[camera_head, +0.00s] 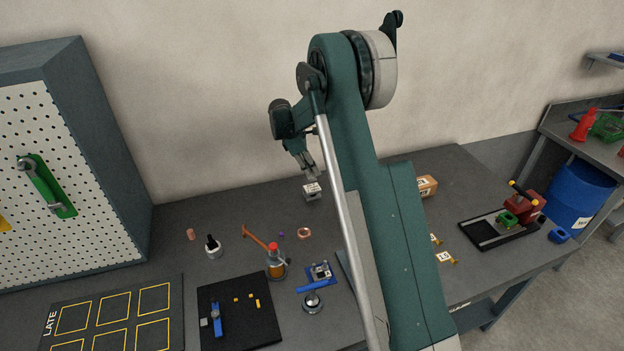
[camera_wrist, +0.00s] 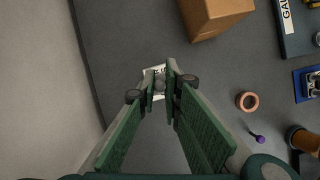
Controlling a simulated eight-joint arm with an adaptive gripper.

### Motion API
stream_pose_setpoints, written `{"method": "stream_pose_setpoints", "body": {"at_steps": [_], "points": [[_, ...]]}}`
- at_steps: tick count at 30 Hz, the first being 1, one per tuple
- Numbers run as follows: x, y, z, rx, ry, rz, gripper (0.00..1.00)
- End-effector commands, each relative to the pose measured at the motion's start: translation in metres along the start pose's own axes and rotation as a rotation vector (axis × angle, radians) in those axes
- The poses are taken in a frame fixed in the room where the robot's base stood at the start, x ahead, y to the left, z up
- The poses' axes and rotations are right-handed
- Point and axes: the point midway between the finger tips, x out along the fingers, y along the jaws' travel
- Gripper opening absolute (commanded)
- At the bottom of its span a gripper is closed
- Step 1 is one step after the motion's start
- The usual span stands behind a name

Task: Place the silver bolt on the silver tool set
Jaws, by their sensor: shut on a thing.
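My gripper (camera_head: 311,174) is at the back of the table, pointing down, above a small grey block with a white label (camera_head: 312,192). This block may be the silver tool set; its lettering is too small to read. In the wrist view, my gripper (camera_wrist: 159,82) has its fingers close together on a small grey piece (camera_wrist: 158,86), which looks like the silver bolt. The fingers hide most of it. The white label (camera_wrist: 154,71) shows just behind the fingertips. I cannot tell whether the bolt touches the block.
A copper ring (camera_head: 304,233) and a bottle with a red top (camera_head: 275,262) stand nearer the front. A cardboard box (camera_wrist: 215,12) lies beyond the gripper. A black mat (camera_head: 238,312) and a blue device (camera_head: 321,271) are in front.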

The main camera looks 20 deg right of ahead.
Motion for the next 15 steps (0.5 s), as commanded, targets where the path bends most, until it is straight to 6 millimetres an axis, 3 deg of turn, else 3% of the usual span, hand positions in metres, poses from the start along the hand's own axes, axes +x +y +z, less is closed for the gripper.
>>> {"method": "stream_pose_setpoints", "body": {"at_steps": [15], "points": [[0.01,0.0003,-0.0042,0.0,0.0,0.0,0.0]]}}
